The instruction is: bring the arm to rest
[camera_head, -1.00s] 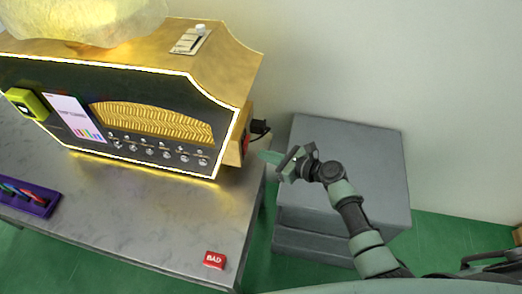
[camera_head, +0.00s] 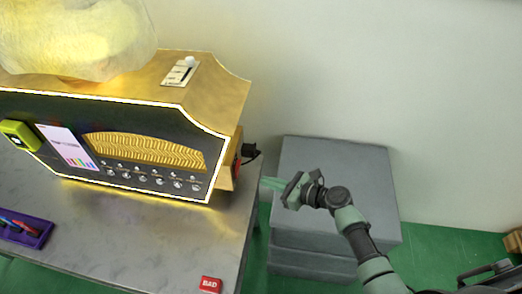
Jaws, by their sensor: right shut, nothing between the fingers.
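My right arm comes in from the lower right, and its gripper (camera_head: 275,184) is shut and empty. The gripper points left, toward the right end of the vending machine (camera_head: 130,150), and shows apart from it, in front of the grey box. The machine is gold and dark with a lit white edge, and it stands on a grey table. My left gripper does not show.
The table (camera_head: 120,235) bears a red "BAD" block (camera_head: 210,285) near its right edge and a purple tray (camera_head: 25,232) with several sticks. A grey stepped box (camera_head: 340,165) stands beside the table. A black plug (camera_head: 249,150) juts from the machine's right side.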

